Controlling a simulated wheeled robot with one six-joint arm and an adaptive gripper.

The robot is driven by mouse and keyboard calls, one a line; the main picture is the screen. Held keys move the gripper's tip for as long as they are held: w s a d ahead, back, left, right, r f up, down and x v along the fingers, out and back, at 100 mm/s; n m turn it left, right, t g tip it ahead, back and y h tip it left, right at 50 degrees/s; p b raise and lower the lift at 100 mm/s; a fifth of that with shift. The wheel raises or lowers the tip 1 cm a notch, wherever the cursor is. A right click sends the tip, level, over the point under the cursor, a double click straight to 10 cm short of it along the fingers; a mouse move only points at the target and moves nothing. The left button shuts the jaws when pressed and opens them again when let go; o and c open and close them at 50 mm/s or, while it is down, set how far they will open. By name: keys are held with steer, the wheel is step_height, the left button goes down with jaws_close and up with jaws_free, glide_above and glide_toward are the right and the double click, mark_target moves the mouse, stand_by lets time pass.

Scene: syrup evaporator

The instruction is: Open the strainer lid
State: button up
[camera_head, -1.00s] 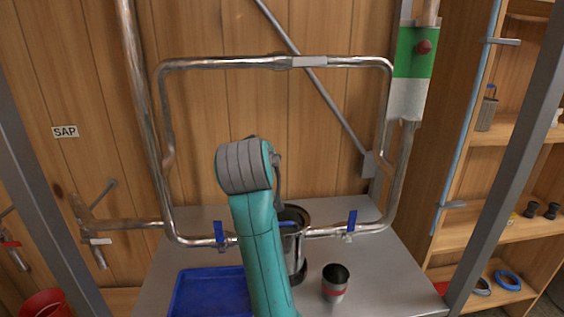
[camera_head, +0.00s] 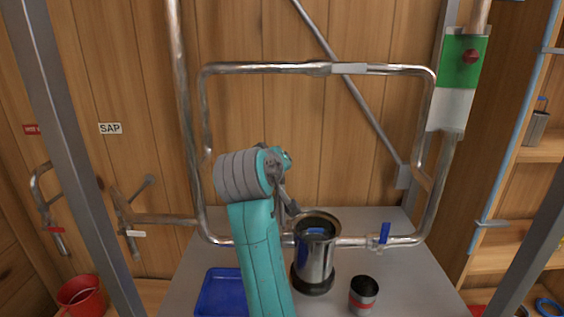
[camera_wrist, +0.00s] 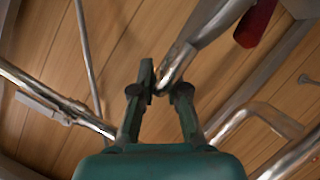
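The strainer is probably the shiny metal cylinder (camera_head: 314,262) with a dark base and dark rim, standing on the grey bench right of my arm in the head view. Something blue-grey shows inside its rim, and I cannot make out how its lid lies. My gripper is small and partly hidden beside my arm's end in the head view, above and left of the cylinder. In the wrist view my gripper (camera_wrist: 160,85) has its dark green fingers angled close together at a shiny metal pipe end. I cannot tell whether they touch or hold it.
A pipe loop (camera_head: 270,68) frames the bench. A blue tray (camera_head: 220,290) lies left of my arm, and a metal cup with a red band (camera_head: 363,295) stands front right. A grey post (camera_head: 75,150) crosses the left side. A red bucket (camera_head: 82,295) sits low left.

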steer(key=o, duration=0.3)
steer(key=shift+s, duration=0.1)
steer(key=v, duration=1.1)
steer(key=shift+s+r, duration=0.15)
steer(key=shift+s, duration=0.2)
steer(key=shift+a, duration=0.15)
